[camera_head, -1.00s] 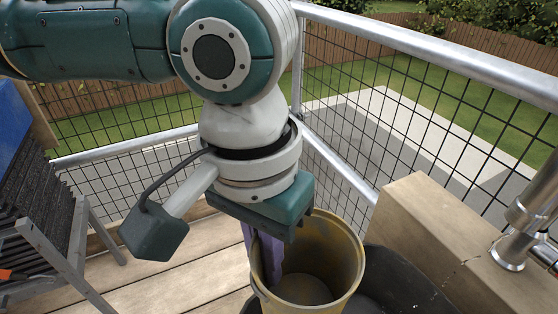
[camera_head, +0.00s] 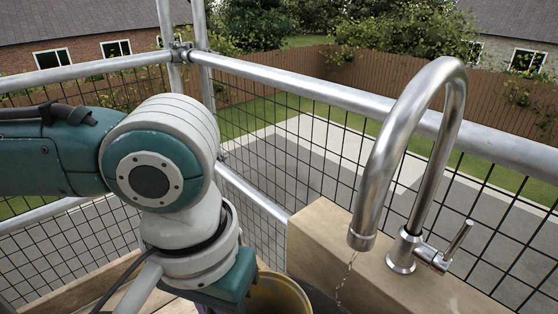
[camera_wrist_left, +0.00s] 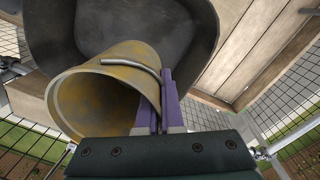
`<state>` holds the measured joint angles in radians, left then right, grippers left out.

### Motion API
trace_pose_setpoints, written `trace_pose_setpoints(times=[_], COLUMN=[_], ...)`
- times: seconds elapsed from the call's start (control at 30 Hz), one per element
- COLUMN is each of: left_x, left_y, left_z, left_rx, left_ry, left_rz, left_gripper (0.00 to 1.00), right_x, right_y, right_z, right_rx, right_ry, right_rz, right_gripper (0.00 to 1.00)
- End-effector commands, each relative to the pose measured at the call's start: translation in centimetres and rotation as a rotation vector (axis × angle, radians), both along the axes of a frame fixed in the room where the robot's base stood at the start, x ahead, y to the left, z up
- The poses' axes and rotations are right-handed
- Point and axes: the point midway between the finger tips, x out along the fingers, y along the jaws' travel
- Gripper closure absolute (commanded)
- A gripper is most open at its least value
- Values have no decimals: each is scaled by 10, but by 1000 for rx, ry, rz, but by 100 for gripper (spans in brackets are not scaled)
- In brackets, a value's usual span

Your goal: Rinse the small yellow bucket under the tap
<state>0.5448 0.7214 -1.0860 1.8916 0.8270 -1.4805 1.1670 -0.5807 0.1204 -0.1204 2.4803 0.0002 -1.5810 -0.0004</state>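The small yellow bucket (camera_head: 277,297) shows only in part at the bottom of the head view, beside my left gripper's palm. In the left wrist view the bucket (camera_wrist_left: 122,62) has its mouth turned toward the camera, with brownish stains inside. A steel tap (camera_head: 382,165) stands to the right of the bucket in the head view. A thin stream of water (camera_head: 343,284) falls from its spout, right of the bucket. My right gripper is not in view.
A dark tub (camera_wrist_left: 190,30) lies beyond the bucket in the left wrist view. The tap stands on a wooden beam (camera_head: 330,235), its lever to the right. A metal rail (camera_head: 300,88) with wire mesh runs behind.

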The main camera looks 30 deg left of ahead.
Motion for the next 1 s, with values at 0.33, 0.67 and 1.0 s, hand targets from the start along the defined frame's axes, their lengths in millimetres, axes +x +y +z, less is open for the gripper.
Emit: trace_pose_setpoints(times=[0.33,0.67,1.0], left_x=[35,65,85], left_y=[-10,-19,-24], left_z=[-12,-13,-17], left_rx=[-1,-2,-2], left_ry=[-4,0,0], left_rz=[1,1,0], left_gripper=[100,100,100], right_x=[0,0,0], right_y=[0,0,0], right_z=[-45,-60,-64], right_rx=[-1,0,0], right_ry=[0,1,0], right_rz=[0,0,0], right_gripper=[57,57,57])
